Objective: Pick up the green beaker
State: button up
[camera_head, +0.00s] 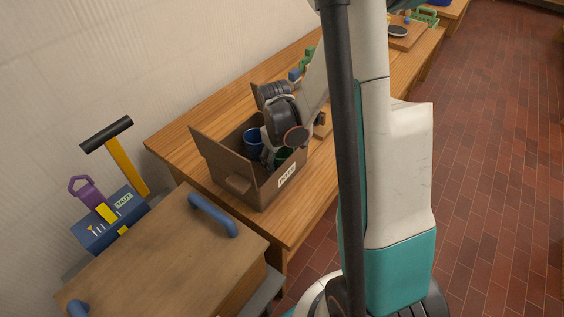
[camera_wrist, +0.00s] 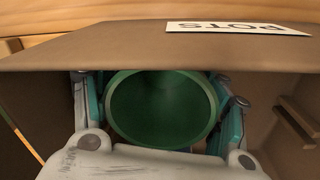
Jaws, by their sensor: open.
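The green beaker (camera_wrist: 162,108) fills the middle of the wrist view, its round rim facing the camera. It stands inside a brown box (camera_wrist: 120,48), and a small green part of it (camera_head: 283,155) shows in the head view below my wrist. My gripper (camera_wrist: 161,112) is down in the box with its jaws open. One teal finger is on each side of the beaker, close to its rim. Whether the fingers touch it I cannot tell. The lower part of the beaker is hidden.
A blue cup (camera_head: 254,140) is also in the box, left of my wrist. The box stands on a wooden bench (camera_head: 170,140). A blue tool holder (camera_head: 110,217) and a wooden lid with blue handles (camera_head: 165,250) are nearer.

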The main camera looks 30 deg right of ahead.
jog(key=shift+c, duration=0.4)
jog(key=c, duration=1)
jog(key=shift+o, duration=0.2)
jog(key=shift+r, duration=0.15)
